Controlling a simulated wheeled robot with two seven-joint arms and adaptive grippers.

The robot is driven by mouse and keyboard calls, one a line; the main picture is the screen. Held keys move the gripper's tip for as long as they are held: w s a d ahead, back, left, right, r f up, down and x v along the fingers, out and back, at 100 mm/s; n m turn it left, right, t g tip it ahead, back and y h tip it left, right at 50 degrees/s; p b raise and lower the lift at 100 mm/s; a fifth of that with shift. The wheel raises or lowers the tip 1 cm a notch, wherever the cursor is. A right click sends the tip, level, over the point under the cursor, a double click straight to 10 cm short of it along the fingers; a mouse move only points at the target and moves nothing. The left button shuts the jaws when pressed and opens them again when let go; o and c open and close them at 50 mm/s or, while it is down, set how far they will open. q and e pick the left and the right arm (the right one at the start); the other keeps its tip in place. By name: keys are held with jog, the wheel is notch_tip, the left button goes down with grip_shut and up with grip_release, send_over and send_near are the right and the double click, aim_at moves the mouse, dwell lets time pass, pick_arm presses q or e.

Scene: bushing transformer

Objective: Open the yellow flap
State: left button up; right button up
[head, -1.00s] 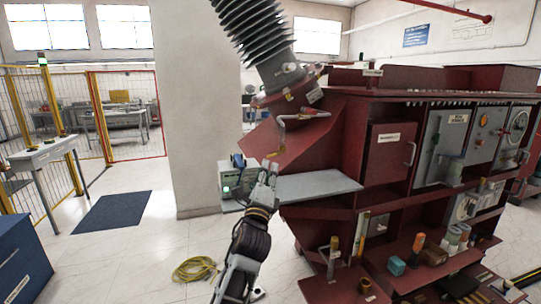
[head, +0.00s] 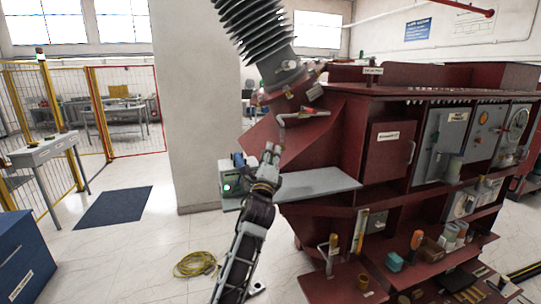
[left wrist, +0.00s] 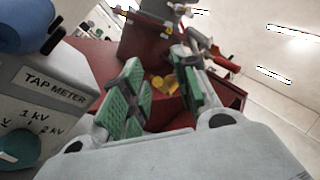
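The yellow flap (left wrist: 163,84) is a small yellow piece against the dark red surface in the left wrist view, seen through the gap between my fingers. In the head view it is hidden behind my left gripper (head: 270,154). That gripper is raised in front of the red slanted panel, above the grey shelf. In the left wrist view my left gripper (left wrist: 160,72) is open, with green pads apart and nothing between them. The flap lies beyond the fingertips; I cannot tell whether they touch it. My right gripper is not in view.
A grey tap meter box (head: 231,178) stands close left of my gripper, on the grey shelf (head: 315,183). A ribbed bushing (head: 258,38) and a bent pipe (head: 298,114) are above. The red cabinet (head: 345,150) fills the right. A yellow cable coil (head: 196,264) lies on the floor.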

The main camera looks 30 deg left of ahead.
pick_arm(q)
grip_shut()
dwell(0.3)
jog(key=shift+r, duration=0.1)
jog(key=shift+a+m+t+h+p, duration=0.2)
jog(key=shift+m+t+h+p, duration=0.15)
jog(key=shift+h+p, duration=0.4)
jog(key=shift+a+r+m+t+h+p, duration=0.1)
jog(key=shift+a+m+t+h+p, duration=0.2)
jog(key=shift+m+h+p, duration=0.4)
jog(key=shift+a+r+m+t+h+p, duration=0.15)
jog(key=shift+m+t+h+p, duration=0.15)
jog(key=shift+h+p, duration=0.65)
jog(key=shift+s+f+h, duration=0.1)
jog(key=shift+f+h, duration=0.05)
jog(key=shift+h, duration=0.25)
